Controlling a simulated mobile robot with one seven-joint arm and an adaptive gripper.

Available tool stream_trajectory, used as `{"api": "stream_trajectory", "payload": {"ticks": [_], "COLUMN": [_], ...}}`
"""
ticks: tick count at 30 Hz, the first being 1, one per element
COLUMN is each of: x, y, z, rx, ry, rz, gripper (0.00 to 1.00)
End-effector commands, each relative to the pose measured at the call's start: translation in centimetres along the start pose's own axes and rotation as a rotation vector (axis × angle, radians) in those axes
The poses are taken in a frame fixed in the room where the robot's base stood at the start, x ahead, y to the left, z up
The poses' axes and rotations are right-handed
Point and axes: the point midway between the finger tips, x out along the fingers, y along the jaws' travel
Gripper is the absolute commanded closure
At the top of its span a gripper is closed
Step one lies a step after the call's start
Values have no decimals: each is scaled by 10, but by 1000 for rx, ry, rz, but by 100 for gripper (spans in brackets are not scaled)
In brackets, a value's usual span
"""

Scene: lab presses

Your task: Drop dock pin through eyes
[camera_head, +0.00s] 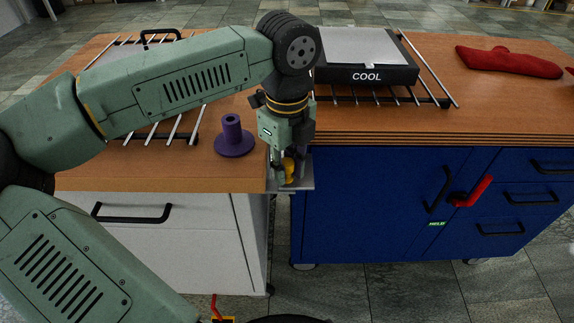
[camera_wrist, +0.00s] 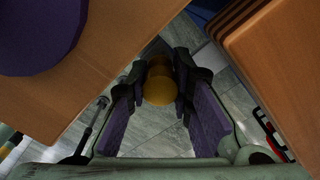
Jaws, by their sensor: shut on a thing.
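The yellow dock pin (camera_head: 289,168) is between the fingers of my gripper (camera_head: 285,175), above the gap between the two benches. In the wrist view its rounded yellow top (camera_wrist: 160,86) shows between the dark fingertips, and my gripper (camera_wrist: 161,76) is shut on it. The pin's lower part is hidden. Grey metal plates (camera_head: 304,186) show at the bench corners, just below and behind the fingers. The eyes cannot be made out, and I cannot tell whether the pin is in them.
A purple flanged stand (camera_head: 233,141) is on the left wooden bench top (camera_head: 80,181). The blue bench (camera_head: 365,200) is at the right, with a red handle (camera_head: 473,192), a COOL plate (camera_head: 366,75) on rails and a red cloth (camera_head: 508,62). A narrow floor gap separates the benches.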

Motion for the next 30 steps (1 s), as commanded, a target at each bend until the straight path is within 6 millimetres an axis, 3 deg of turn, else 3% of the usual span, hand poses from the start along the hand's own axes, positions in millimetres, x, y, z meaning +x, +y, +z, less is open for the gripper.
{"api": "stream_trajectory", "payload": {"ticks": [8,9,18,30], "x": [8,6,6,1], "y": [0,0,0,0], "z": [0,0,0,1], "rx": [-1,0,0,-1], "ry": [0,0,0,-2], "rz": [0,0,0,0], "gripper": [100,78,57,56]}}
